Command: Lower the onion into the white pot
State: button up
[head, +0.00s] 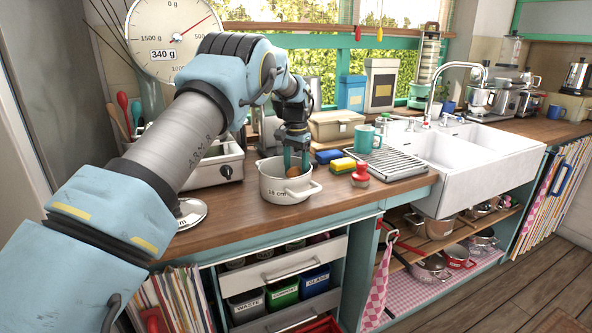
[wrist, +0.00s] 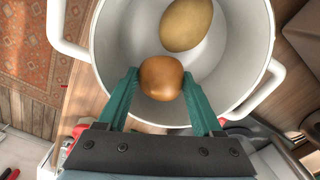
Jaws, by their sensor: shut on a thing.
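The white pot (head: 272,188), marked 16 cm, stands on the wooden counter near its front edge. My gripper (head: 293,165) points down into the pot's mouth from above. It is shut on the brown onion (wrist: 161,78), which sits between the two green fingers in the wrist view. In the head view the onion (head: 292,172) shows at about the height of the pot's rim. A tan potato-like item (wrist: 186,24) lies inside the pot, beyond the onion. I cannot tell whether the onion touches the pot's floor.
A small stove (head: 215,165) is on the left. The white sink (head: 470,160) is farther right.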

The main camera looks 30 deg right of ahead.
jog(key=shift+f+b, duration=0.35)
jog(key=shift+f, duration=0.6)
dwell(0.4)
dwell(0.4)
jog(key=o, duration=1.5)
jog(key=shift+r, duration=0.1)
notch_tip(320, 180, up, 11)
jog(key=b, duration=0.2)
jog(key=shift+a+b, duration=0.1)
jog(key=shift+b, duration=0.3)
